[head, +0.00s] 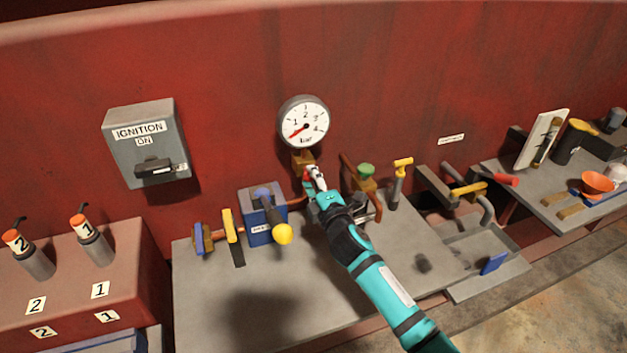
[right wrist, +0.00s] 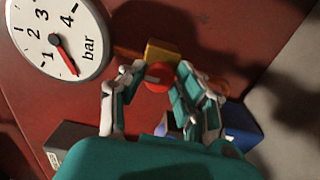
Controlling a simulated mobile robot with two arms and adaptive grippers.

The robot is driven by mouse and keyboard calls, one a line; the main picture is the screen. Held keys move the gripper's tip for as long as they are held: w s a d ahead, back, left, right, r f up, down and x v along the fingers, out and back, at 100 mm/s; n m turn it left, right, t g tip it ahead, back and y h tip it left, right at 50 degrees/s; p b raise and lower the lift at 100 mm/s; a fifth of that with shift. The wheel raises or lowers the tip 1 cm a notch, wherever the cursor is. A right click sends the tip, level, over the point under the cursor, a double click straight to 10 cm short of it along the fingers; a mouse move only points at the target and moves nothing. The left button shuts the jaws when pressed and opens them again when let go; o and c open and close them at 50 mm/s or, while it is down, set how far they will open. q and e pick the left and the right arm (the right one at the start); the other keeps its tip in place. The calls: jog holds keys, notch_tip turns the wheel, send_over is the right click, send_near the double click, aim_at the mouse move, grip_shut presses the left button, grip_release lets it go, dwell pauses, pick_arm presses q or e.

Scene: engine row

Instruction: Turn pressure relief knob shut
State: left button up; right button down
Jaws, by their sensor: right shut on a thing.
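The pressure relief knob (right wrist: 158,77) is red and round. It sits on a brass fitting (right wrist: 162,51) in the right wrist view, between the fingers of my right gripper (right wrist: 160,84), which is shut on it. In the head view my right gripper (head: 315,178) reaches the brass fitting (head: 303,160) just below the gauge and mostly hides the knob. The white round pressure gauge (head: 304,121) reads in bar; it also shows in the right wrist view (right wrist: 60,38). How far the knob is turned cannot be told. My left gripper is not in view.
A blue box with a yellow-ended lever (head: 265,218) stands left of my right gripper. A green-topped valve (head: 365,171) and a yellow-handled tap (head: 402,168) stand to its right. The grey bench top (head: 320,270) is bare in front. An ignition box (head: 145,145) hangs on the red wall.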

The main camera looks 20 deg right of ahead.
dwell(0.3)
jog(key=c, duration=0.9)
grip_release()
jog(key=shift+c, duration=0.2)
jog(key=s, duration=1.2)
jog(key=shift+d, duration=0.25)
